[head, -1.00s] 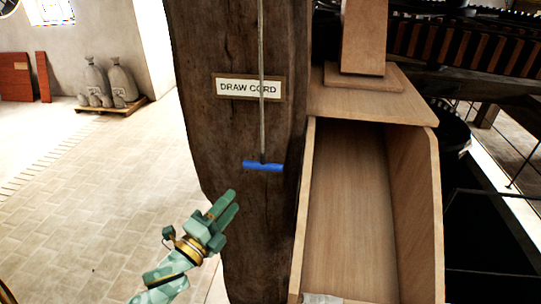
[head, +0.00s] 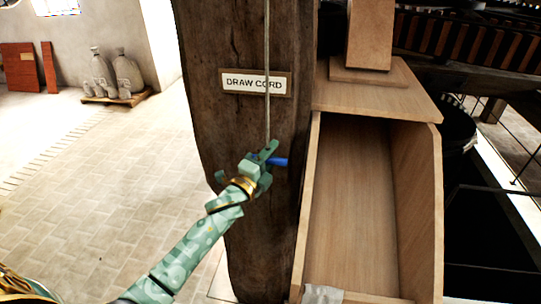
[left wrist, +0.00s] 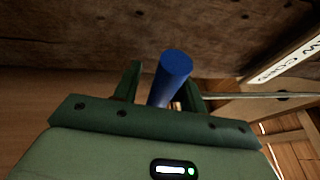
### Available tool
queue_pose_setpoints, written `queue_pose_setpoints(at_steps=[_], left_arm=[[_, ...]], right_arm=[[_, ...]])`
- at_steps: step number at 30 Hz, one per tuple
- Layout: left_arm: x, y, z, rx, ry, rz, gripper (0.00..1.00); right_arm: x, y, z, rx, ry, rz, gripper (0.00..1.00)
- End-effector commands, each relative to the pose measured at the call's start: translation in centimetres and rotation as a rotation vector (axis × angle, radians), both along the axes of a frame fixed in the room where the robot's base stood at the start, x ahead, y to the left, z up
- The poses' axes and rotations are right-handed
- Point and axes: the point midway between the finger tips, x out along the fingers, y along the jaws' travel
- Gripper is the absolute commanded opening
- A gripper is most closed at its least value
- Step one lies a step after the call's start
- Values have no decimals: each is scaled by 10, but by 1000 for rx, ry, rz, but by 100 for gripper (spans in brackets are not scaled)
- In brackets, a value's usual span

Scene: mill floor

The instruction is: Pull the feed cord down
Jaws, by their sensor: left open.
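The feed cord (head: 267,118) hangs down the front of a dark wooden post, over a "DRAW CORD" sign (head: 254,82). A blue bar handle (head: 281,162) is at its lower end. My left gripper (head: 268,153) is at the handle and hides its left part. In the left wrist view the handle (left wrist: 172,72) lies between the two open fingers, its round end towards the camera. The cord also shows there (left wrist: 240,95), running off to the right. I cannot tell whether a finger touches the handle. My right gripper is not in view.
The wooden post (head: 262,230) stands right behind the handle. An open wooden chute (head: 357,190) is close on the right, with dark machinery beyond it. Sacks (head: 115,72) stand on a pallet at the far left. The tiled floor (head: 130,160) on the left is clear.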

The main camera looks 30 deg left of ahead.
Motion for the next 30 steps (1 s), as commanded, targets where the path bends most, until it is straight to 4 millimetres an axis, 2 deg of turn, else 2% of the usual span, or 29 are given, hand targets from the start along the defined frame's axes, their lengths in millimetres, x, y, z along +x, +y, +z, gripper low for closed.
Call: queue_pose_setpoints(at_steps=[4,5,9,16,20,25,27,30], left_arm=[[0,0,0,0,0,0,41],[0,0,0,0,0,0,39],[0,0,0,0,0,0,0],[0,0,-7,0,0,0,0],[0,0,-31,-1,3,1,0],[0,0,-71,-1,5,1,0],[0,0,-80,-1,5,1,0],[-1,0,-81,-1,2,0,0]], right_arm=[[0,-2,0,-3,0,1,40],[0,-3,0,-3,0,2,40],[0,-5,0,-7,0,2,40],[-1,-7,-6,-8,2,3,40],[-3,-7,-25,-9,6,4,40],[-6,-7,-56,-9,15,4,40],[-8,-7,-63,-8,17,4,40],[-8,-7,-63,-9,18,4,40]])
